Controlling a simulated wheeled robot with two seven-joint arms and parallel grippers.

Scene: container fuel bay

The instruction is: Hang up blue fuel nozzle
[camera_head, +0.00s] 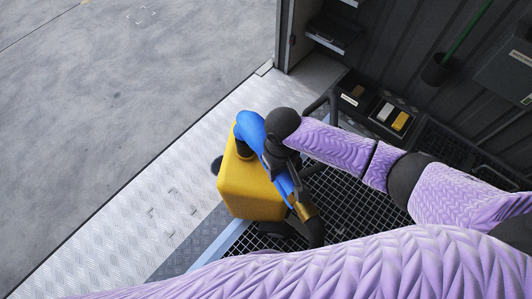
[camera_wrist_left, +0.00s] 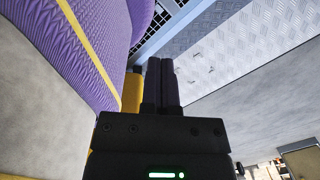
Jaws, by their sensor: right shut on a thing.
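The blue fuel nozzle (camera_head: 250,128) is in the middle of the head view, above a dark floor grating. Its brass-coloured tip (camera_head: 304,208) points toward the bottom of the picture. My right gripper (camera_head: 280,167) is shut on the nozzle, and its dark body and fingers hide part of it. My left gripper is outside the head view. In the left wrist view its two dark fingers (camera_wrist_left: 161,82) lie side by side, shut, with nothing seen between them. The nozzle's holder cannot be made out.
A yellow block-shaped body (camera_head: 245,192) lies right behind the nozzle. A dark tray (camera_head: 353,91) with small boxes stands by the dark wall. A green-handled tool rests in a black holder (camera_head: 437,70).

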